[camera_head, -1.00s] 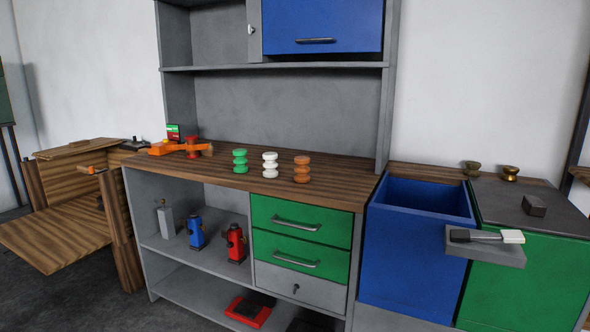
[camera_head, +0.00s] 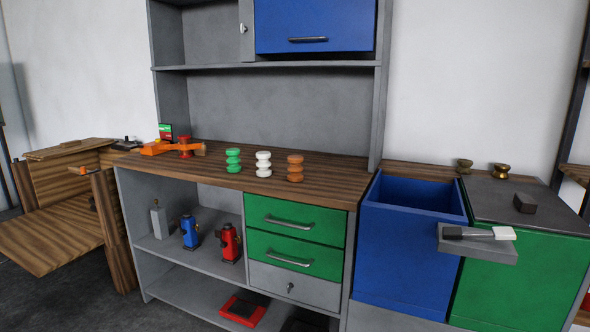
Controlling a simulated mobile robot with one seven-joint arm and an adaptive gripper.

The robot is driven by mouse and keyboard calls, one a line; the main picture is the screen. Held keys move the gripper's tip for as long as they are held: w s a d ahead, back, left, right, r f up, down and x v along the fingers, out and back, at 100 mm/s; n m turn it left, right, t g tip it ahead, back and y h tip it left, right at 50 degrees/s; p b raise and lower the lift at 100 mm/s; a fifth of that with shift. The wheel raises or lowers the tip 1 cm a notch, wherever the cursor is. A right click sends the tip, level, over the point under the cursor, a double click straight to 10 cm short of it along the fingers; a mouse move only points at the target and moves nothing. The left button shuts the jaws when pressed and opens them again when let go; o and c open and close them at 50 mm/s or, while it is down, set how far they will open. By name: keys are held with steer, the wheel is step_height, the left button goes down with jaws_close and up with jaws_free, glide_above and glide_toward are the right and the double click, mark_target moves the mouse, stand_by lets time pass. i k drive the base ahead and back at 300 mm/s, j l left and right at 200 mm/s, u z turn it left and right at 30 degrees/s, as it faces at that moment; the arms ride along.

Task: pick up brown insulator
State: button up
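The brown insulator (camera_head: 295,168) stands upright on the wooden countertop (camera_head: 320,190), near its right end. It has a ribbed, stacked shape. A white insulator (camera_head: 263,164) stands just left of it, and a green insulator (camera_head: 233,160) stands left of the white one. The three are apart from each other. My gripper is not in view.
An orange tool (camera_head: 172,147) lies at the countertop's left end. A grey shelf and blue cabinet (camera_head: 315,25) hang above the counter. A blue open bin (camera_head: 410,240) and a green cabinet (camera_head: 520,275) stand to the right. The counter's front edge around the insulators is clear.

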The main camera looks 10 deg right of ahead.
mark_target(295, 168)
steer(key=i+j, duration=0.2)
steer(key=i, duration=0.25)
steer(key=i+j, duration=0.2)
steer(key=i, duration=0.25)
steer(key=i+j, duration=0.25)
steer(key=i, duration=0.15)
steer(key=i+j, duration=0.2)
steer(key=i, duration=0.25)
steer(key=i+j, duration=0.2)
steer(key=i, duration=0.25)
